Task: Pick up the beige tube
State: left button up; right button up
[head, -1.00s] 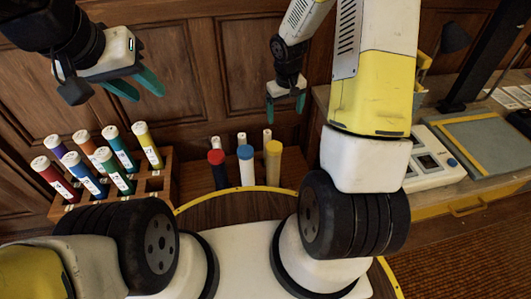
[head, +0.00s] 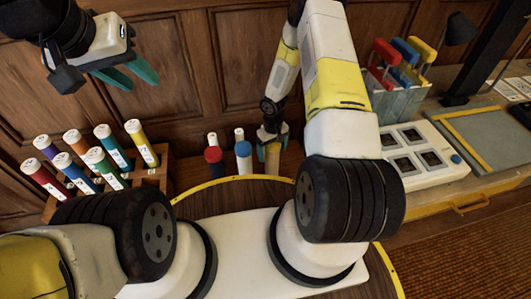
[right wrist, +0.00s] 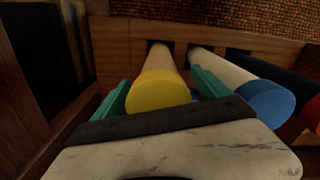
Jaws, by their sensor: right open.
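The beige tube (right wrist: 159,60) has a yellow end cap and stands in a wooden rack (right wrist: 125,38). It also shows in the head view (head: 272,158), partly covered by my gripper. My right gripper (right wrist: 162,90) is open, with one teal finger on each side of the tube near its capped end. Whether the fingers touch it I cannot tell. In the head view the right gripper (head: 272,135) is over the tube's top. My left gripper (head: 128,76) is open and empty, high at the left.
A blue-capped pale tube (right wrist: 262,98) and a red-capped dark tube (head: 214,165) stand close beside the beige one. A rack at the left (head: 155,178) holds several coloured tubes. A white device (head: 430,160) and a holder with coloured handles (head: 395,98) are at the right.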

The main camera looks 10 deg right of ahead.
jog(key=shift+f, duration=0.75)
grip_shut()
jog(key=shift+r, duration=0.15)
